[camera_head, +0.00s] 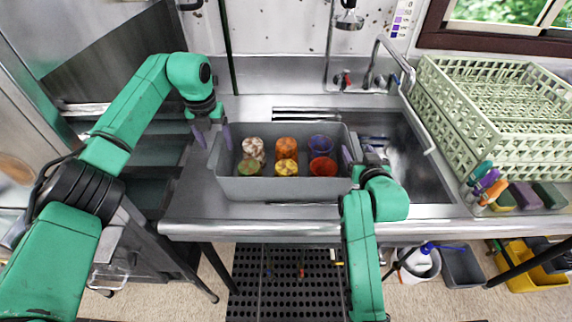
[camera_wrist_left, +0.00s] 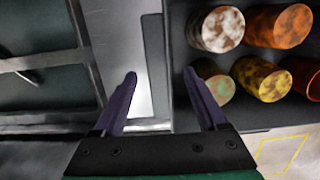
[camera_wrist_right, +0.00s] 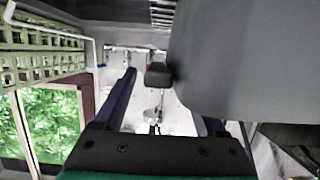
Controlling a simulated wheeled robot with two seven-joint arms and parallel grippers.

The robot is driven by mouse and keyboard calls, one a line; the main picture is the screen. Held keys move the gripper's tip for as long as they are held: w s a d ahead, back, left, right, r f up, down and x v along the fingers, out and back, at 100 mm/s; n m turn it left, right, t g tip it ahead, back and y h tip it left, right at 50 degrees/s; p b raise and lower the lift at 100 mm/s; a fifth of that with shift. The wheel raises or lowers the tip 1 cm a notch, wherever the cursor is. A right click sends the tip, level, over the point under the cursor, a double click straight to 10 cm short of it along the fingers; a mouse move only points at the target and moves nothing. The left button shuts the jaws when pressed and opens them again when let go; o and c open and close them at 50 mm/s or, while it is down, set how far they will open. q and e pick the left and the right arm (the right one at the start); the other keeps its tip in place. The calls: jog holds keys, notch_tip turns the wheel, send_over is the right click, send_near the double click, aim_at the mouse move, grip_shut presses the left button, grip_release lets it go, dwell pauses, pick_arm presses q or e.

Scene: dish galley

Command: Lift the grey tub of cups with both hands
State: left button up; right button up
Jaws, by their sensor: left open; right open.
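The grey tub (camera_head: 265,188) stands on the steel counter, upright, with several patterned cups in two rows, among them a white-brown cup (camera_head: 253,148), an orange cup (camera_head: 287,149) and a red cup (camera_head: 323,166). My left gripper (camera_head: 213,137) is open at the tub's left end, with one finger outside and the other over the inside; the left wrist view shows the tub's wall (camera_wrist_left: 179,45) between the fingers. My right gripper (camera_head: 361,153) is open at the tub's right end. In the right wrist view the tub's side (camera_wrist_right: 240,60) hides part of one finger; contact cannot be told.
A sink (camera_head: 420,165) with a tap (camera_head: 385,55) lies right of the tub. A pale green dish rack (camera_head: 460,130) and brushes (camera_head: 487,185) stand further right. Bare counter (camera_head: 190,205) shows at front left. A black mat (camera_head: 300,285) and bins (camera_head: 462,265) are below.

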pick_arm(q)
jog(key=shift+w+f, duration=0.15)
jog(key=shift+f, duration=0.55)
jog(key=shift+w+f, duration=0.1)
jog(key=shift+f, duration=0.6)
pick_arm(e)
jog(key=shift+x, duration=1.4)
pick_arm(q)
jog(key=shift+s, duration=0.1)
jog(key=shift+c, duration=0.3)
pick_arm(e)
jog(key=shift+s, duration=0.1)
jog(key=shift+c, duration=0.3)
pick_arm(q)
jog(key=shift+r, duration=0.1)
grip_shut()
pick_arm(e)
grip_shut()
